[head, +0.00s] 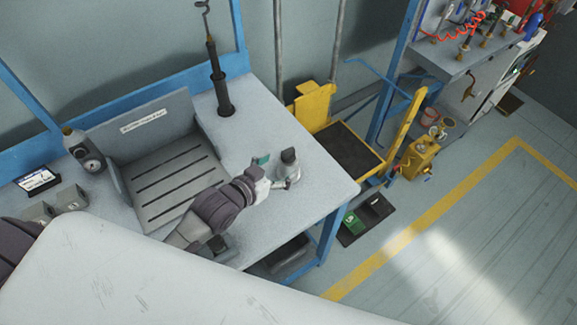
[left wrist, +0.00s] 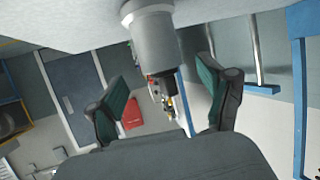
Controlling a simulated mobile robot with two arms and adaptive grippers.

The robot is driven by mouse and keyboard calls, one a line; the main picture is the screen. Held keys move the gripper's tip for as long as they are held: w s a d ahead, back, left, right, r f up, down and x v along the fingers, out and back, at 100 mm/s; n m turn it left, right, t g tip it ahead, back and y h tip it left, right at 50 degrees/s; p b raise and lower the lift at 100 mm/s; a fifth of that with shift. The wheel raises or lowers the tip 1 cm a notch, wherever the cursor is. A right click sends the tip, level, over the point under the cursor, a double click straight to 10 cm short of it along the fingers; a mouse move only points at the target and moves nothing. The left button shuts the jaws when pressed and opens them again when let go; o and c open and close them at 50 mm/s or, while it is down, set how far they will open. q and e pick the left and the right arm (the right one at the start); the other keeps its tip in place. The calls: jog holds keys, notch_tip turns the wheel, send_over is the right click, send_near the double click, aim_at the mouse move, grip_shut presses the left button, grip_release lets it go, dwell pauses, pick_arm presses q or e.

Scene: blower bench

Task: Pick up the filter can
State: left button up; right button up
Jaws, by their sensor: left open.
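The filter can appears to be the grey cylinder with a darker top (head: 289,168), upright on the bench near its right end. In the left wrist view the grey cylinder (left wrist: 156,42) shows at the top, beyond and between the fingers. My left gripper (head: 274,172) is at the can's left side in the head view, with its fingers open. In the left wrist view the green-padded fingers (left wrist: 165,98) are spread wide; whether either touches the can cannot be told. My right gripper is not in view.
The bench (head: 324,188) has a grey slotted tray (head: 172,185) left of my arm and a dark upright rod (head: 218,85) behind. A gauge (head: 92,160) stands left of the tray. A yellow cart (head: 318,103) stands beyond the bench's right end.

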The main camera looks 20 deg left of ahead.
aim_at(283, 163)
pick_arm(q)
jog(key=p+x, duration=0.1)
jog(key=x, duration=0.4)
jog(key=shift+w, duration=0.15)
jog(key=c, duration=1.4)
